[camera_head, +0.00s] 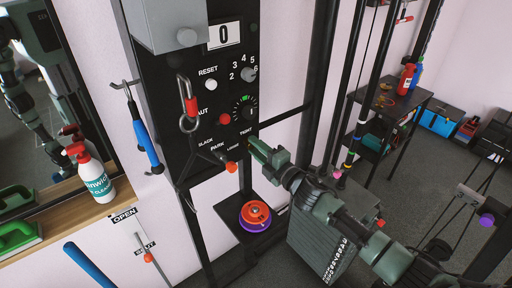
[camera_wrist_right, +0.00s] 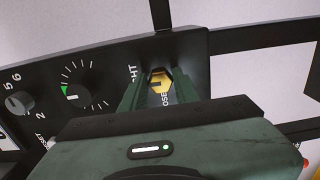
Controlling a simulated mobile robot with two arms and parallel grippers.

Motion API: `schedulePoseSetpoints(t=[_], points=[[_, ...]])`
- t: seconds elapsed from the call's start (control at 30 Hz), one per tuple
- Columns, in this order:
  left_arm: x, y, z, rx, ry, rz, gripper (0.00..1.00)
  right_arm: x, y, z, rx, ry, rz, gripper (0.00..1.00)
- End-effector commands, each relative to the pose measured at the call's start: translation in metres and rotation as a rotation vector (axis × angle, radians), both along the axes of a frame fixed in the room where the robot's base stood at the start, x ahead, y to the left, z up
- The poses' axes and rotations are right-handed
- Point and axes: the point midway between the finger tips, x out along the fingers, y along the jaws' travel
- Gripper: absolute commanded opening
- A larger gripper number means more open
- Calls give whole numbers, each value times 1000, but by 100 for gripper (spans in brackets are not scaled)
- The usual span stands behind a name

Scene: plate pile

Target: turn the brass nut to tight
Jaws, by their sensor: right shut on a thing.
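The brass nut (camera_wrist_right: 160,82) sits on the black panel (camera_wrist_right: 118,75) and shows gold between my right gripper's two green fingers in the right wrist view. My right gripper (camera_head: 255,147) is shut on it, with a finger on either side. In the head view the fingers largely hide the nut. The TIGHT label (camera_head: 246,132) and the LOOSE label (camera_head: 233,148) are printed beside it. In the wrist view both labels are partly covered. A small dark mark shows on the nut's face, but I cannot tell which label it points to. My left gripper is not in view.
A dial (camera_head: 244,108), a red button (camera_head: 224,118) and an orange-tipped lever (camera_head: 231,167) are close to the nut. A carabiner (camera_head: 188,105) hangs further left. Red and purple discs (camera_head: 255,215) lie on a low shelf below.

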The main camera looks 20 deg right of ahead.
Motion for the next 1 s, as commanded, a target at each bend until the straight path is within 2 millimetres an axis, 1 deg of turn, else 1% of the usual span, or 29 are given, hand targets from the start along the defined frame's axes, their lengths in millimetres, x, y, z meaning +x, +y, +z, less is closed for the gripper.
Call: schedulePoseSetpoints(t=[0.47,0.5,0.53,0.57,0.87,1.0], points=[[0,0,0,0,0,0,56,0,0,-1,12,7,-1,0],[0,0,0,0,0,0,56,0,0,-1,12,6,-1,42],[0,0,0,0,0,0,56,0,0,-1,12,6,-1,50],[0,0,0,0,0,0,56,0,0,-1,12,6,-1,51],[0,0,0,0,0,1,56,-1,-1,-1,10,5,0,51],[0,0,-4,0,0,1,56,-13,-6,-3,9,5,0,51]])
